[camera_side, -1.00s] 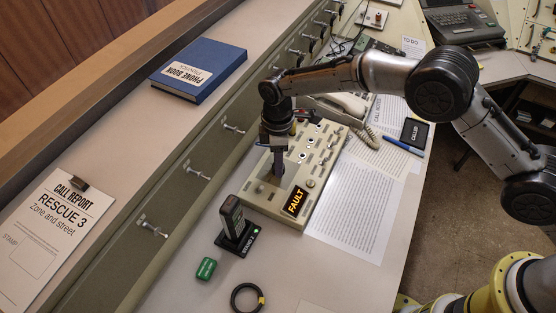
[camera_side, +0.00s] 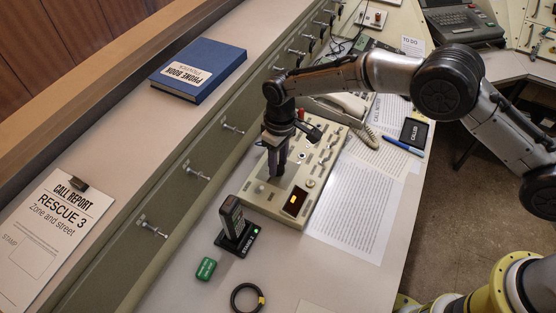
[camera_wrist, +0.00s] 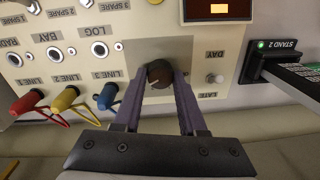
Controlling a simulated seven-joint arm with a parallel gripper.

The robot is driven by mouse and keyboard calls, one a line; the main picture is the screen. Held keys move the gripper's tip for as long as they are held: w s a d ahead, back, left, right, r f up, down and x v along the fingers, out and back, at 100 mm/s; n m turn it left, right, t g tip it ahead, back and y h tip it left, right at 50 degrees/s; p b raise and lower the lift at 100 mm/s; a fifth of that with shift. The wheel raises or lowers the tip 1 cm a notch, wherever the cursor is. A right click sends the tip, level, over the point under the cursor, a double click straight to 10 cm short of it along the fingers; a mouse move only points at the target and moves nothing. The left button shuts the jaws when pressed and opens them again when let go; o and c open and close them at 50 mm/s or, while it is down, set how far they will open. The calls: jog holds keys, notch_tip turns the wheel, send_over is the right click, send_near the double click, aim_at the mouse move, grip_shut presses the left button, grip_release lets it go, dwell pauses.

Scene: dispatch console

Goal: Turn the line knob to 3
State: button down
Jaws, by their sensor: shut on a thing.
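A beige console panel (camera_side: 315,165) lies on the desk. In the wrist view, a dark round knob (camera_wrist: 160,74) sits on a bare metal plate. My gripper (camera_wrist: 157,82) is shut on this knob, with one finger on each side. In the side view, my gripper (camera_side: 276,174) points down at the panel's near left part, and its fingers hide the knob. The knob's setting cannot be read. The display (camera_side: 295,202) shows a small orange mark; only its lower part (camera_wrist: 219,9) is in the wrist view.
Red (camera_wrist: 27,103), yellow (camera_wrist: 66,98) and blue (camera_wrist: 107,96) plugs stand close to my left finger.

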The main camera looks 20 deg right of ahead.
aim_at(281, 163)
jog(key=shift+m, duration=1.1)
jog(key=shift+c, duration=2.3)
grip_release()
notch_tip(281, 163, up, 14)
jog(key=shift+w+d, duration=0.15)
jog(key=shift+d, duration=0.2)
jog(key=shift+f, duration=0.1)
